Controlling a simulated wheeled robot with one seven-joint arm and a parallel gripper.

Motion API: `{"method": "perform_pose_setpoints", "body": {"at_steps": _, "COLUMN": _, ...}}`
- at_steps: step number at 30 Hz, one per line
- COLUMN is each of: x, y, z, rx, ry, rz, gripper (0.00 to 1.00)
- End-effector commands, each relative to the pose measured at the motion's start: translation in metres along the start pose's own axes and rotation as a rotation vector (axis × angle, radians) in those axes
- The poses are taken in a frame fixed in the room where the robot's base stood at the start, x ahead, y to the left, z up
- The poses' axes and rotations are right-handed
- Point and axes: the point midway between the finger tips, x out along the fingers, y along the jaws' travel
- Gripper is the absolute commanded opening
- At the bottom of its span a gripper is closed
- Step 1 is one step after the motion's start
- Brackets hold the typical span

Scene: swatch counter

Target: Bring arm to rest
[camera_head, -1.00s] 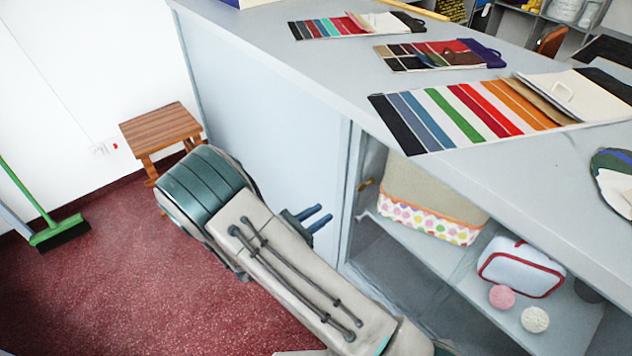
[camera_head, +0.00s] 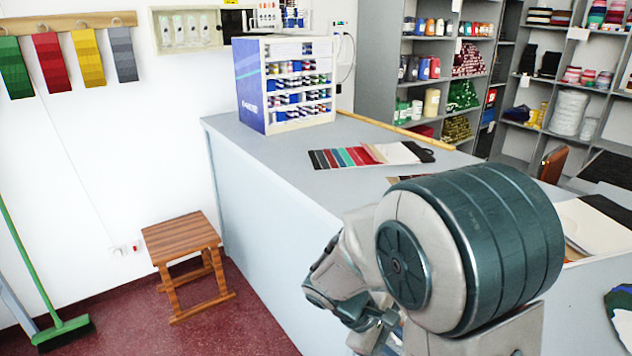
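My arm (camera_head: 470,250) fills the lower right middle of the head view, its large teal and grey joint raised in front of the counter. A smaller grey and teal section of my arm (camera_head: 345,285) hangs to its left, over the counter's front edge in the picture. My gripper's fingers cannot be made out clearly among the dark parts at the bottom of the picture. I see nothing held. The joint covers part of the counter top and of the swatch cards behind it.
The grey counter (camera_head: 265,185) bears a thread display box (camera_head: 290,85) and swatch cards (camera_head: 365,155). A wooden stool (camera_head: 180,235) and green broom (camera_head: 62,330) stand at left. Shelves (camera_head: 380,60) line the back. Red floor (camera_head: 245,325) is clear between stool and arm.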

Motion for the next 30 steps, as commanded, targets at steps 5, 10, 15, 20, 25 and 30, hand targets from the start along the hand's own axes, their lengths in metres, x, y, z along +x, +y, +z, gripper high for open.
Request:
{"method": "perform_pose_setpoints", "body": {"at_steps": 5, "x": -0.025, "y": -0.004, "z": 0.046, "rx": 0.243, "ry": 0.165, "rz": -0.177, "gripper": 0.28}}
{"method": "perform_pose_setpoints", "body": {"at_steps": 10, "x": -0.049, "y": -0.009, "z": 0.079, "rx": 0.471, "ry": 0.321, "rz": -0.32, "gripper": 0.28}}
{"method": "perform_pose_setpoints", "body": {"at_steps": 15, "x": -0.076, "y": -0.013, "z": 0.106, "rx": 0.694, "ry": 0.476, "rz": -0.436, "gripper": 0.28}}
{"method": "perform_pose_setpoints", "body": {"at_steps": 20, "x": -0.096, "y": -0.014, "z": 0.124, "rx": 0.851, "ry": 0.59, "rz": -0.507, "gripper": 0.28}}
{"method": "perform_pose_setpoints", "body": {"at_steps": 25, "x": -0.105, "y": -0.015, "z": 0.131, "rx": 0.929, "ry": 0.648, "rz": -0.54, "gripper": 0.28}}
{"method": "perform_pose_setpoints", "body": {"at_steps": 30, "x": -0.106, "y": -0.015, "z": 0.131, "rx": 0.94, "ry": 0.655, "rz": -0.544, "gripper": 0.28}}
